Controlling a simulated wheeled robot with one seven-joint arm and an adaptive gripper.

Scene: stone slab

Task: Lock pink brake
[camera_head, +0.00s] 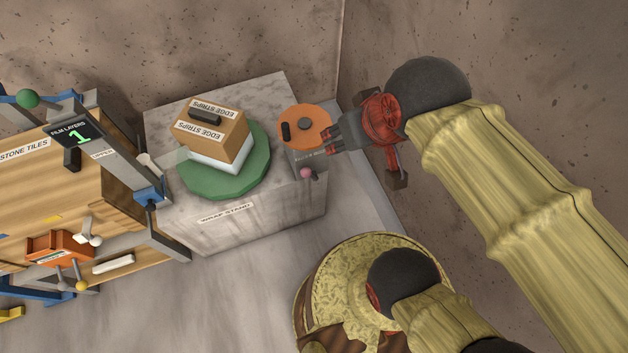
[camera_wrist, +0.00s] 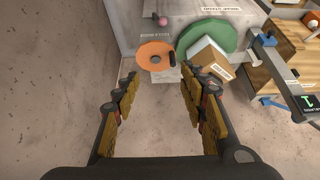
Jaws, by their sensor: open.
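The pink brake is a small pink knob (camera_head: 306,173) at the front right edge of the stone wrap stand (camera_head: 225,215). In the wrist view the pink knob (camera_wrist: 163,21) is at the top, beyond the orange disc. The orange disc (camera_head: 315,117) with a dark knob and a black handle lies on the stand's right side; it also shows in the wrist view (camera_wrist: 151,48). My gripper (camera_head: 330,138) is over the right side of the stand, beside the orange disc. Its fingers are apart and empty in the wrist view (camera_wrist: 160,82).
A green turntable (camera_head: 225,188) holds a cardboard box (camera_head: 215,138) labelled EDGE STRIPS. An orange block (camera_head: 58,248) with levers sits lower left. Walls close off the back and right.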

